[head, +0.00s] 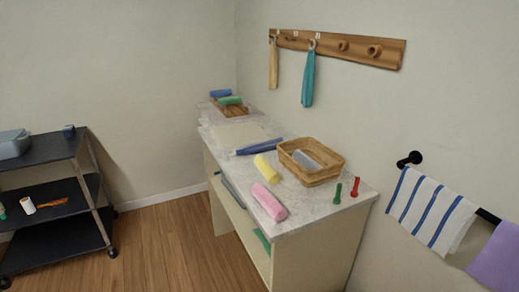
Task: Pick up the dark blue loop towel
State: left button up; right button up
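A long, thin dark blue cloth (259,147) lies on the counter (226,138), between a beige folded cloth and the wicker basket. It looks like the dark blue loop towel, but I cannot make out a loop on it. Two other narrow towels hang from the wooden peg rail (340,46) on the wall: a beige one (273,65) and a teal one (308,80). Neither of my grippers is in view.
The wicker basket (322,175) holds a grey-blue roll. Yellow (265,167) and pink (269,202) rolls lie along the counter's front. Green and red pegs stand at its right end. A dark cart (40,208) is left; open wooden floor lies between.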

aim_at(258, 148)
jog(key=k+z, duration=0.15)
jog(key=k, duration=0.5)
jog(key=z, duration=2.75)
jog(key=k+j+z, duration=0.1)
jog(key=j, duration=0.3)
jog(key=k+j, duration=0.45)
jog(key=j, duration=0.2)
jog(key=k+j, duration=0.2)
jog(key=j, duration=0.25)
jog(key=k+j, duration=0.15)
jog(key=j, duration=0.25)
jog(key=k+j, duration=0.2)
jog(key=j, duration=0.2)
jog(key=k+j, duration=0.2)
jog(key=j, duration=0.2)
jog(key=k+j, duration=0.2)
jog(key=j, duration=0.25)
jog(key=z, duration=0.05)
